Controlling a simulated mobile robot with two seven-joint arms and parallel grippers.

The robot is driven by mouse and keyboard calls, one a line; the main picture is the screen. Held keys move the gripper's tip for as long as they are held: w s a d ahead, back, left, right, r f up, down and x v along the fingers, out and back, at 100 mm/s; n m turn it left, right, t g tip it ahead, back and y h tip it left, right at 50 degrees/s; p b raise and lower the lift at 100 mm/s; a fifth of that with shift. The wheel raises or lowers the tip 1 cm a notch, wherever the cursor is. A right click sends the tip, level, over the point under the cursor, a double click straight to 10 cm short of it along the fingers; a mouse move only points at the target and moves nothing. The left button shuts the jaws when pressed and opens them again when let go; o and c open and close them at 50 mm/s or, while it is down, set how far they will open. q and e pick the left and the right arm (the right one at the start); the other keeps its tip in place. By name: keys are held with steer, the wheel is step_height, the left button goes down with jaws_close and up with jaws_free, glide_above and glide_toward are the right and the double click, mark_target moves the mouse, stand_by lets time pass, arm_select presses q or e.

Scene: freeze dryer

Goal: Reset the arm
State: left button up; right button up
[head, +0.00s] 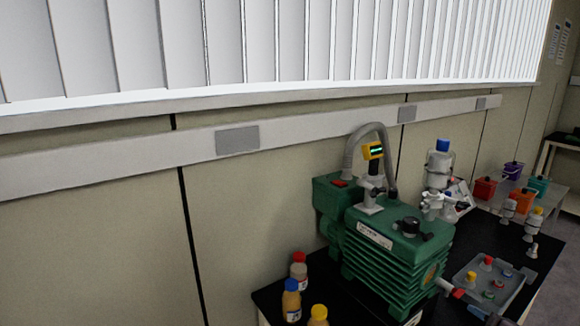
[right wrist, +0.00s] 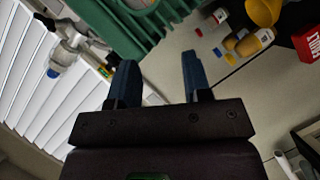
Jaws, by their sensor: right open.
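My right gripper (right wrist: 158,78) shows in the right wrist view with its two blue fingers spread apart and nothing between them. Beyond the fingertips is the green ribbed body of the freeze dryer's pump (right wrist: 130,25). In the head view the green pump (head: 395,260) stands on a black bench, with a grey hose and a yellow gauge (head: 373,151) on top.
Brown bottles with red, blue and yellow caps (head: 291,300) stand left of the pump. A grey tray (head: 515,290) with small capped vials lies right of it. Glassware with a blue cap (head: 442,146) rises behind. Coloured bins (head: 523,200) stand further right.

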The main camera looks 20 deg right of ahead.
steer(key=s+a+f+m+g, duration=0.1)
steer(key=s+a+f+m, duration=0.1)
steer(key=a+f, duration=0.3)
steer(key=s+a+f+m+g, duration=0.1)
steer(key=a+f+m, duration=0.2)
steer(key=a+f, duration=0.2)
steer(key=s+a+f+m+g+y, duration=0.1)
steer(key=s+a+f+m, duration=0.1)
steer(key=a+f, duration=0.3)
steer(key=shift+s+a+f+m+b, duration=0.2)
steer(key=shift+f+m, duration=0.15)
steer(key=shift+f, duration=0.6)
steer(key=shift+s+a+f+m+b, duration=0.15)
steer(key=shift+f+m, duration=0.2)
steer(key=shift+f, duration=0.55)
steer(key=shift+m, duration=0.7)
steer(key=a, duration=0.2)
steer(key=a+f, duration=0.1)
steer(key=a, duration=0.3)
steer(key=shift+f, duration=0.25)
